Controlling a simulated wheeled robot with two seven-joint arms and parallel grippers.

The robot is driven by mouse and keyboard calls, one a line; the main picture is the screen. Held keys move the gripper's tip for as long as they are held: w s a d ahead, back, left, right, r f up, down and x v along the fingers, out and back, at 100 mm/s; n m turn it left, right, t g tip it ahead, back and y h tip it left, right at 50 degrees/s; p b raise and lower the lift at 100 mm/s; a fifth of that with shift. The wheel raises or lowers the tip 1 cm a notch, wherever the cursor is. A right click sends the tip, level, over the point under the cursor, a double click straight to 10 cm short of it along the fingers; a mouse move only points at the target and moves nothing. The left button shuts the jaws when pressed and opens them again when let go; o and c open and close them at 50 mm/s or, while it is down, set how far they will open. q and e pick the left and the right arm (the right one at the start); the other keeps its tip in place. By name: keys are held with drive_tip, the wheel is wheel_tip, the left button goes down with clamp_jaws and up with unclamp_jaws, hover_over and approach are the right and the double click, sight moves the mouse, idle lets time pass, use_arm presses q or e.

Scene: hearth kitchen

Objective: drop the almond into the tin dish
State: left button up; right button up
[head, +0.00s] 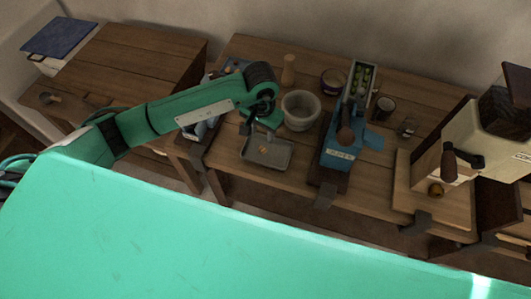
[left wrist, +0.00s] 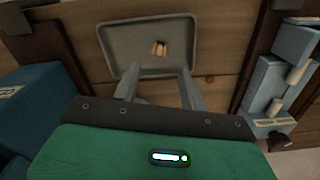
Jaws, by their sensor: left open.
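The tin dish (head: 281,162) is a shallow grey rectangular tray on the wooden table, near its front edge. It also shows in the left wrist view (left wrist: 112,38). A small tan almond (head: 263,150) lies inside the dish; in the left wrist view the almond (left wrist: 157,48) looks like two small pieces side by side, on the dish floor. My left gripper (head: 262,133) is over the back edge of the dish. In the left wrist view its two fingers (left wrist: 159,76) are spread, with nothing between them, apart from the almond. My right gripper is not in view.
A pale round bowl (head: 300,122) stands just behind the dish. A blue device (head: 337,155) with a narrow box of green things (head: 359,82) stands to the right. A dark mug (head: 384,108) and a cream grinder-like machine (head: 478,140) are farther right.

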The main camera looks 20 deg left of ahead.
use_arm(q)
wheel_tip(320, 180, up, 9)
drive_tip(key=b, duration=0.2)
drive_tip(key=shift+f, duration=0.15)
idle(0.4)
